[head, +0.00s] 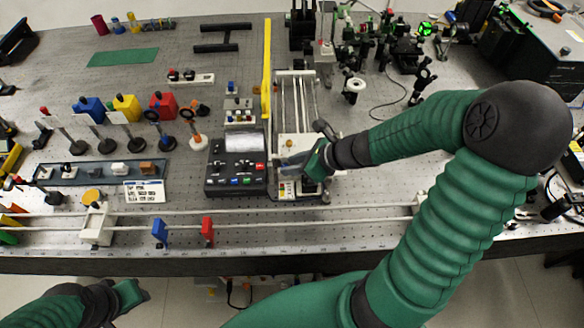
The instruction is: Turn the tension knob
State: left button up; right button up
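My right gripper (297,161) reaches in from the right and is over the front end of a railed device (295,100) near the middle of the bench. A small brass-coloured knob (289,143) shows on the device's pale block, just beyond the gripper; I cannot tell whether it is the tension knob. The fingers hide part of the block, and whether they touch anything is unclear. My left gripper (131,294) is low at the left, in front of the bench edge and away from the device. Its finger opening is too small to judge.
A black control box (237,180) with coloured buttons stands directly left of the device. A yellow bar (266,70) runs along the device's left side. A long rail with a blue holder (159,232) and a red holder (207,230) crosses the front. Optics crowd the back right.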

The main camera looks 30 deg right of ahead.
jog(key=shift+w+a, duration=0.15)
jog(key=shift+a, duration=0.15)
jog(key=shift+c, duration=0.6)
grip_shut()
